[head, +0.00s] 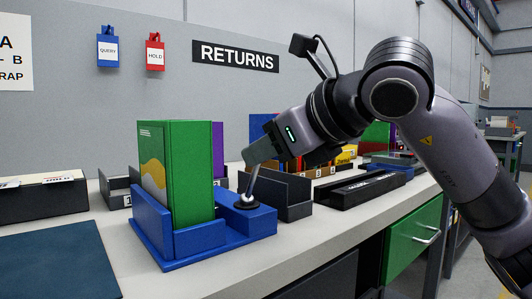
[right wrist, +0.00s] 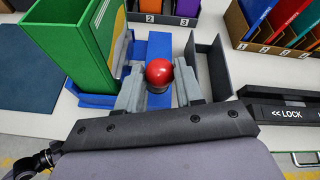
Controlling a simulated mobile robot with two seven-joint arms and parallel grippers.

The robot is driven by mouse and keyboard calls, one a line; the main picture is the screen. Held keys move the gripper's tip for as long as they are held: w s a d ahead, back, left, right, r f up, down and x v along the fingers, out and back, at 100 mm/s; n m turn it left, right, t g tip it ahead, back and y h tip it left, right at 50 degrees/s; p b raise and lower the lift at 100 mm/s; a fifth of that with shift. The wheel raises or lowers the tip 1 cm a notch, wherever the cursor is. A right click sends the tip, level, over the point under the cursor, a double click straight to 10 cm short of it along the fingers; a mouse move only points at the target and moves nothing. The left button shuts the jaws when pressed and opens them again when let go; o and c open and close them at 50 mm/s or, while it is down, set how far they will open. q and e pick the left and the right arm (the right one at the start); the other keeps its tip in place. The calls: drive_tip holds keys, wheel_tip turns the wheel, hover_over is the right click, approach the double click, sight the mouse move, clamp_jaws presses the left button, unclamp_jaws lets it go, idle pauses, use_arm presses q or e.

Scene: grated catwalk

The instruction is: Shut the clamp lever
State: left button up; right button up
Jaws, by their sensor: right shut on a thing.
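A blue clamp fixture (head: 190,250) stands on the counter with a green book (head: 188,180) upright in it. The clamp lever (head: 251,183) is a short silver rod. It rises nearly upright, slightly tilted, from a dark round base on the fixture's right block. Its red ball knob (right wrist: 159,72) shows in the right wrist view between the fingers; in the head view the gripper hides it. My right gripper (head: 258,155) is shut on the knob from above and the right. My left gripper is in neither view.
Dark open-topped bins (head: 283,190) stand close behind and right of the fixture. A black tray marked LOCK (right wrist: 285,112) lies further right. A dark blue mat (head: 55,262) lies at left. The counter's front strip is clear, with a green drawer (head: 412,240) below.

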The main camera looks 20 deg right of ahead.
drive_tip(key=shift+f, duration=0.2)
drive_tip(key=o, duration=1)
use_arm(q)
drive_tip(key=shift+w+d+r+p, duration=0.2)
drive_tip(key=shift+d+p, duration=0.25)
drive_tip(key=shift+p, duration=0.25)
use_arm(e)
drive_tip(key=v, duration=0.7)
drive_tip(key=shift+s+r, duration=0.1)
